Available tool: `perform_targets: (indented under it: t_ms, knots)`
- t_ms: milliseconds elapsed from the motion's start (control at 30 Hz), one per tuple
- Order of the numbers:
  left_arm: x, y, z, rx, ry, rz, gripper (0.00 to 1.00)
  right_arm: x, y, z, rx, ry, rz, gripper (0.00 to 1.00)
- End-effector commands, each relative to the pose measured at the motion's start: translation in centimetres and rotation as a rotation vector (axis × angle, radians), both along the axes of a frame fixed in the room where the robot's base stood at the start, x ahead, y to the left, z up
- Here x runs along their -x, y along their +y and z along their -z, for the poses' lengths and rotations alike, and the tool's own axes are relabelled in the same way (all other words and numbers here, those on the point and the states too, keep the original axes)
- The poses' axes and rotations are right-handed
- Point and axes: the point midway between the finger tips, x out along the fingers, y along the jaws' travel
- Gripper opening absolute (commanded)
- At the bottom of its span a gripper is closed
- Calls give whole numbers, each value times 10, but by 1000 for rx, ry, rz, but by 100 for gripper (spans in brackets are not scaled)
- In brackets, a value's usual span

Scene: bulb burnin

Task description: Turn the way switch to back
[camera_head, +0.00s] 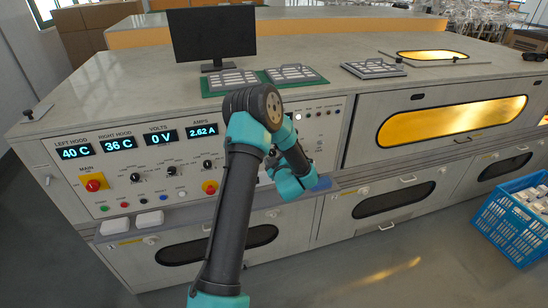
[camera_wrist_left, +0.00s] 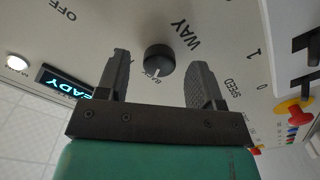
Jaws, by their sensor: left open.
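The way switch (camera_wrist_left: 159,58) is a round black knob on the pale control panel, beside the printed word WAY. Part of the word BACK shows at its lower edge in the left wrist view. My left gripper (camera_wrist_left: 160,63) is open, with one finger on each side of the knob and visible gaps between. In the head view my left arm's teal wrist is in front of the panel and hides the switch and the fingers. My right gripper is not in view.
A red emergency knob (camera_wrist_left: 294,112) and a lit READY display (camera_wrist_left: 66,83) flank the switch. In the head view, lit displays (camera_head: 118,141) line the panel, a black monitor (camera_head: 212,35) stands on top, and a blue crate (camera_head: 510,222) is at the right.

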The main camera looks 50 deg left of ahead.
Motion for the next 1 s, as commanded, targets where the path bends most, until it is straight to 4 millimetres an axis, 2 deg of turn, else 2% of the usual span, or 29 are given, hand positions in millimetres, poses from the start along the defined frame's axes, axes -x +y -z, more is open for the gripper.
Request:
perform_targets:
  t_ms: [167, 700, 833, 1000]
  knots:
    - [11, -23, 0, 0, 1, 2, 61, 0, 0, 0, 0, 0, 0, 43]
    - [57, -116, 0, 0, 3, 4, 61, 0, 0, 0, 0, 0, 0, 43]
    - [66, -134, 0, 1, 3, 3, 61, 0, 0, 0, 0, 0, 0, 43]
    - [73, -146, 0, 0, 1, 0, 61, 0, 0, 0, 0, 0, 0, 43]
